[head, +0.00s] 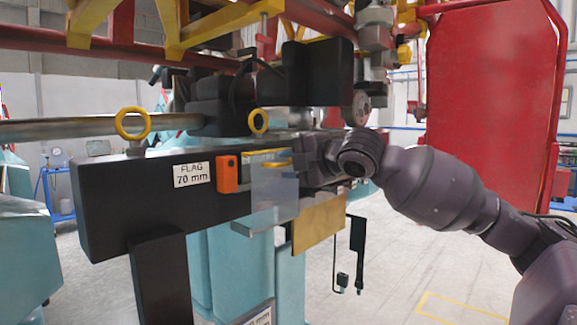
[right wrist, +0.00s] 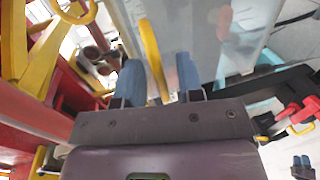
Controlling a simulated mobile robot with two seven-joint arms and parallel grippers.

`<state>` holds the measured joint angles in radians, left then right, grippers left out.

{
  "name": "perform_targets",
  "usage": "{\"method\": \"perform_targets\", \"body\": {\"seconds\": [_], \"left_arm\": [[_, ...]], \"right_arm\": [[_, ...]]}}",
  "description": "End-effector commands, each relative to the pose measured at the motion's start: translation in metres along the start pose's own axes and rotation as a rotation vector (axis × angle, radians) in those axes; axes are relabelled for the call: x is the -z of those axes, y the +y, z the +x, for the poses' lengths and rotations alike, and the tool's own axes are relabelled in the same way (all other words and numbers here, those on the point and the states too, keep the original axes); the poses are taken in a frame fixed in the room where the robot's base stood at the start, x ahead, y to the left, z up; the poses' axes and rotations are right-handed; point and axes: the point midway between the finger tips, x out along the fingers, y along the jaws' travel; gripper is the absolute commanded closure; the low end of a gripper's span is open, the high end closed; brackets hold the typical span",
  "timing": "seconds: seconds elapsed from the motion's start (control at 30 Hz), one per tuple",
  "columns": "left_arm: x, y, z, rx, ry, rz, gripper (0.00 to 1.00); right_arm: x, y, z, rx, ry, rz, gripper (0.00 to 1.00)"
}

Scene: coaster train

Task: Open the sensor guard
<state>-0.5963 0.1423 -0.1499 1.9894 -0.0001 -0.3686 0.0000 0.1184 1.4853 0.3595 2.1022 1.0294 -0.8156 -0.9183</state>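The sensor guard (head: 274,190) is a clear, pale panel on the front of a black beam (head: 120,205), right of an orange sensor block (head: 228,173). A yellow bar (head: 276,164), seemingly its handle, runs along the guard's upper part. My right gripper (head: 300,156) is at the guard's right side. In the right wrist view, the yellow bar (right wrist: 151,58) lies between the blue fingertips of my right gripper (right wrist: 159,78), with a visible gap to the right finger. The guard (right wrist: 195,30) shows behind it. The fingers are open. My left gripper is out of view.
A "FLAG 70 mm" label (head: 193,174) and yellow rings (head: 132,123) are on the beam. A brass-coloured plate (head: 318,222) hangs below the guard. Black housings (head: 318,72) and red and yellow framework crowd above. A red panel (head: 490,95) stands at right.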

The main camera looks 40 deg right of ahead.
Motion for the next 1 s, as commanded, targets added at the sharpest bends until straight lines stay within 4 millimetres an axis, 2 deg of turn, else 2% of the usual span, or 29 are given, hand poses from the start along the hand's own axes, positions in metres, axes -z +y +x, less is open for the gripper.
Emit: {"method": "perform_targets", "body": {"seconds": [0.43,0.67,1.0], "left_arm": [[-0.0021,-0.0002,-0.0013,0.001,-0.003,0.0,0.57],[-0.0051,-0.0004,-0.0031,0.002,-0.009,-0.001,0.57],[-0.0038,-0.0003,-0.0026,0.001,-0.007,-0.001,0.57]], "right_arm": [[0.0,0.0,0.0054,0.0,0.0,0.0,0.65],[0.0,0.0,0.0053,0.0,0.0,0.0,0.99],[-0.0004,-0.0002,0.0054,-0.001,0.0,0.0,1.0]]}}
